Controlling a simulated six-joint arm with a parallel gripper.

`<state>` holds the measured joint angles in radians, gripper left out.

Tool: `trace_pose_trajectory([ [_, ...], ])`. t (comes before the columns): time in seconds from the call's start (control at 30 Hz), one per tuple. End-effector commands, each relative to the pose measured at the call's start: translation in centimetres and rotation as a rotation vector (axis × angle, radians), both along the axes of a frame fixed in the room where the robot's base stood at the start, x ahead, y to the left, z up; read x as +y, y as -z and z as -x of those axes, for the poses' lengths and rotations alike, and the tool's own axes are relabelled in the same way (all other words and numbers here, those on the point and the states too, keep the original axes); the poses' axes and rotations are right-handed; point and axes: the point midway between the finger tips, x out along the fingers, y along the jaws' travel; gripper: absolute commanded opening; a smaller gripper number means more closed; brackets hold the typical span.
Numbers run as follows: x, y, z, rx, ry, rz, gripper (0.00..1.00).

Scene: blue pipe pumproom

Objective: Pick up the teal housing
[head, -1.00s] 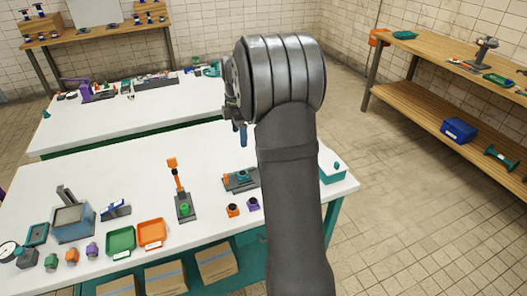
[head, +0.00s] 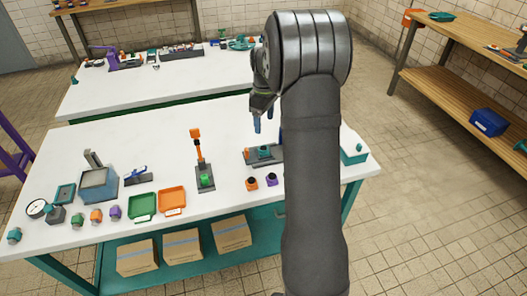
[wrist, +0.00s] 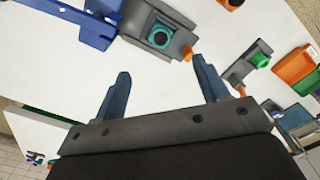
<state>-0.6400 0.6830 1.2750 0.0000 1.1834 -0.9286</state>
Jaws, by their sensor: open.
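The teal housing (head: 264,152) sits on a grey fixture (head: 250,158) toward the right of the near white table. In the wrist view the housing (wrist: 160,36) shows as a teal ring with a dark centre, on the grey fixture (wrist: 180,41) with orange tips. My gripper (head: 257,122) is above the table, just up from the fixture in the head view. In the wrist view its two blue fingers (wrist: 160,72) are apart with nothing between them. The housing lies beyond the fingertips, apart from them.
An orange part (head: 252,184) and a purple part (head: 271,180) stand in front of the fixture. A grey stand with an orange lever (head: 197,150) is to its left. A blue object (wrist: 75,22) lies beside the fixture. A teal box (head: 354,153) is at the right edge.

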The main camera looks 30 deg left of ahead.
Motion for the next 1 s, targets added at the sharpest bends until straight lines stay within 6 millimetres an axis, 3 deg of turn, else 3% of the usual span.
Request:
trace_pose_trajectory([
  [0.1,0.0,2.8,0.1,0.004,-0.001,0.003,0.67],
  [0.3,0.0,6.2,0.0,0.002,-0.002,0.001,0.67],
  [0.57,0.1,7.6,0.0,0.001,-0.002,0.0,0.67],
  [0.9,0.6,12.1,0.1,0.001,-0.003,0.001,0.67],
  [1.0,0.6,12.4,0.0,-0.001,-0.003,-0.001,0.67],
])
